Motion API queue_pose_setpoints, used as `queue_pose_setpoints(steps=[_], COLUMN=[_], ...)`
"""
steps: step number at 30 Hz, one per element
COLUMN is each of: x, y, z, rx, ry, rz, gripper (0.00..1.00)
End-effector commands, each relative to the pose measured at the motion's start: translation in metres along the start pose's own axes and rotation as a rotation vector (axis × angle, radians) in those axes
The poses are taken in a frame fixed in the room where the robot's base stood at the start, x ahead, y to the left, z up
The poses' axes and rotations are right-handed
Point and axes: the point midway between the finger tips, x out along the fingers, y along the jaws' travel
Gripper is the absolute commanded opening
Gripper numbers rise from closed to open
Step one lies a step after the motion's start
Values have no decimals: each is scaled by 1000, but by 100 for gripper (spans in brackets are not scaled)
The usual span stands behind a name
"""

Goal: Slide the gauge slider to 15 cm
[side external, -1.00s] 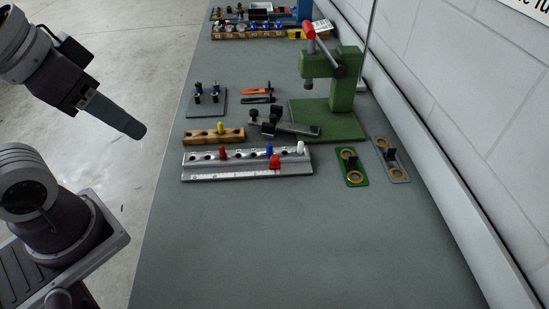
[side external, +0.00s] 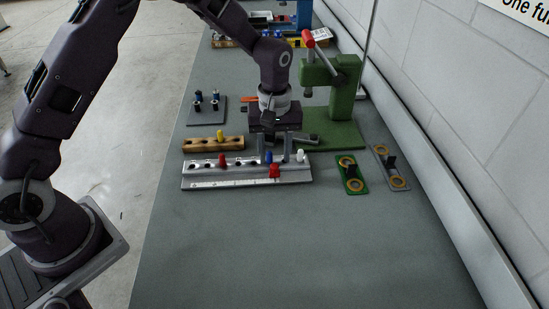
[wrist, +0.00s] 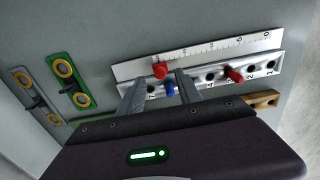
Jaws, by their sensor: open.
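The gauge rail (side external: 208,184) is a pale strip with a printed scale along the front of a grey metal block. The red gauge slider (side external: 275,171) sits on it toward the right end. In the wrist view the slider (wrist: 160,71) is far from the 0 end of the scale; its exact reading is too small to tell. My gripper (side external: 275,150) is open, pointing down over the block just behind the slider. In the wrist view its fingers (wrist: 160,88) reach to either side of the slider and a blue peg (wrist: 170,89). I cannot see any contact.
The block also holds a red peg (side external: 222,160) and a white peg (side external: 300,156). A wooden block with a yellow peg (side external: 219,134) lies behind. A green press (side external: 343,95) stands behind right. Green and grey plates (side external: 352,185) lie right. The front table is clear.

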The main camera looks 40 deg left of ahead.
Motion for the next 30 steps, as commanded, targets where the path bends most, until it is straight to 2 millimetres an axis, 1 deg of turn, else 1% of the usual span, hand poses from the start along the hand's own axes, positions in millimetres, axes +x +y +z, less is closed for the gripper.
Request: queue_pose_setpoints(steps=[1, 5, 12, 13, 19, 30], x=[8, 21, 23, 23, 23, 23], y=[0, 0, 0, 0, 0, 0], z=[0, 0, 0, 0, 0, 0], rx=[0, 1, 1, 1, 1, 1], ry=[-2, -1, 0, 0, 0, 0], rz=[-2, -1, 0, 0, 0, 1], gripper=[41, 41, 41, 39, 0, 0])
